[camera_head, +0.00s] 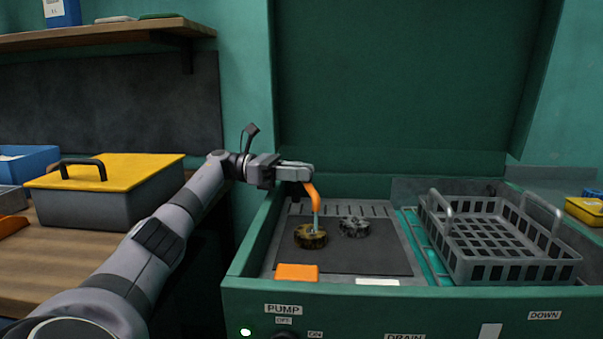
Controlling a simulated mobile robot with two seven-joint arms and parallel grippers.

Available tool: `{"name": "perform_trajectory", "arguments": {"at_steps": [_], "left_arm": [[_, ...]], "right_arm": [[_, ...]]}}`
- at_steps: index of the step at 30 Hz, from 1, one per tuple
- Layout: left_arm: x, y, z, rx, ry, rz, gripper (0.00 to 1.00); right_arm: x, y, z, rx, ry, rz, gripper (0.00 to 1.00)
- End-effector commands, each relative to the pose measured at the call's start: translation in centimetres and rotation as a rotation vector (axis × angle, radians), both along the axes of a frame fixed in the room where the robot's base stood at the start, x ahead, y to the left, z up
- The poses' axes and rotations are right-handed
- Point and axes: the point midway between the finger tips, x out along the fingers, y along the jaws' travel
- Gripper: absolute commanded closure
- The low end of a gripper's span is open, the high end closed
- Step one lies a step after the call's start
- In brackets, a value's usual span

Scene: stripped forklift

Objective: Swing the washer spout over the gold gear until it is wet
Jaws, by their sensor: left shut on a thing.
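The gold gear (311,237) lies on the dark mat inside the green parts washer (245,255). The washer spout (311,190) is orange and curves down above the gold gear. A pale blue stream (316,216) runs from its tip down to the gear. My left gripper (303,178) is shut on the spout near its top. The fingers hide part of the spout. A dark grey gear (354,227) lies just right of the gold one. My right gripper is not in view.
A grey wire basket (500,243) stands in the washer's right side. An orange block (297,272) lies near the front edge. A yellow-lidded box (108,172) stands on the left bench. A pump label (284,309) and a lit green lamp (246,332) are on the front panel.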

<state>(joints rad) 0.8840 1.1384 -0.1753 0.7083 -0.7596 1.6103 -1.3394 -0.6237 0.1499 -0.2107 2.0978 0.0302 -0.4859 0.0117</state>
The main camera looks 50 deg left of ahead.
Motion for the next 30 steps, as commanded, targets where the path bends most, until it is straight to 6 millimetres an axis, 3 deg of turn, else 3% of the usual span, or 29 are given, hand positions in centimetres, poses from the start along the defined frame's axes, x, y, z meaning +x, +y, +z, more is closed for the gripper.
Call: {"name": "perform_trajectory", "arguments": {"at_steps": [8, 9, 11, 22, 30], "left_arm": [[0.0, 0.6, 0.4, -0.004, -0.007, 0.024, 1.00], [0.0, 0.6, 0.4, -0.004, -0.007, 0.025, 0.68], [0.0, 0.6, 0.4, -0.004, -0.007, 0.023, 0.52], [-0.2, 0.6, 0.2, -0.002, -0.003, 0.014, 0.52], [-2.0, 2.9, 0.5, -0.003, -0.006, 0.018, 0.52]], "right_arm": [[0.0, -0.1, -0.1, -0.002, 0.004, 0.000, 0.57], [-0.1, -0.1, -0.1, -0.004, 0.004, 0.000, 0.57], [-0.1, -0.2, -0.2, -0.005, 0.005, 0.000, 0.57], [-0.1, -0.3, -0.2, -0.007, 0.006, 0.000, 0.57], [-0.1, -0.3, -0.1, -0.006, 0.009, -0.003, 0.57]]}}
